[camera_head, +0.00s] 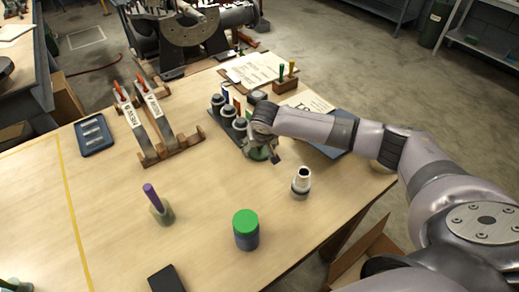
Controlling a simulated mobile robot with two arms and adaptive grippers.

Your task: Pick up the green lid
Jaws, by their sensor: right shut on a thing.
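A short cylinder with a bright green lid (245,217) on a dark blue-grey body (247,240) stands upright near the front middle of the table. My right gripper (262,148) is farther back, beyond this cylinder and apart from it. It is low over the table, shut on a dark green thing (259,155) that it mostly hides. I cannot tell whether that thing touches the table. My left gripper is not in view.
A white-and-black fitting (301,181) stands right of the cylinder. A purple rod in a holder (160,208) is to the left. A rack with several dark cylinders (228,118) is close to my right gripper. A black block (166,279) lies at the front edge.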

